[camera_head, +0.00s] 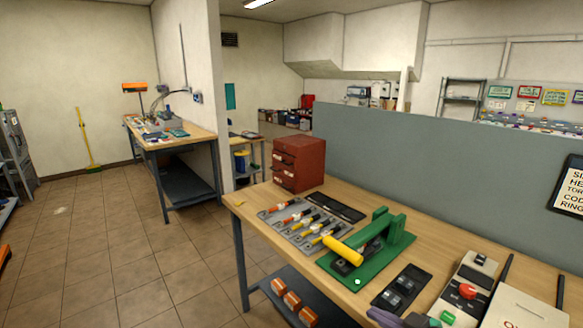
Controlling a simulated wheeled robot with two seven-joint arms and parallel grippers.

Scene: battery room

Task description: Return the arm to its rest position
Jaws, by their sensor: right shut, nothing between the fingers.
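My right gripper (388,317) shows only in part at the bottom edge, low over the front of the near workbench (335,290). The rest of my right arm is out of the picture. My left gripper and left arm are not in view.
A green fixture with a yellow handle (385,245) stands on the bench, beside a grey tray of tools (300,222). A red drawer cabinet (298,163) stands behind. A control box with a red button (466,292) is at right. Open floor (130,270) lies left.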

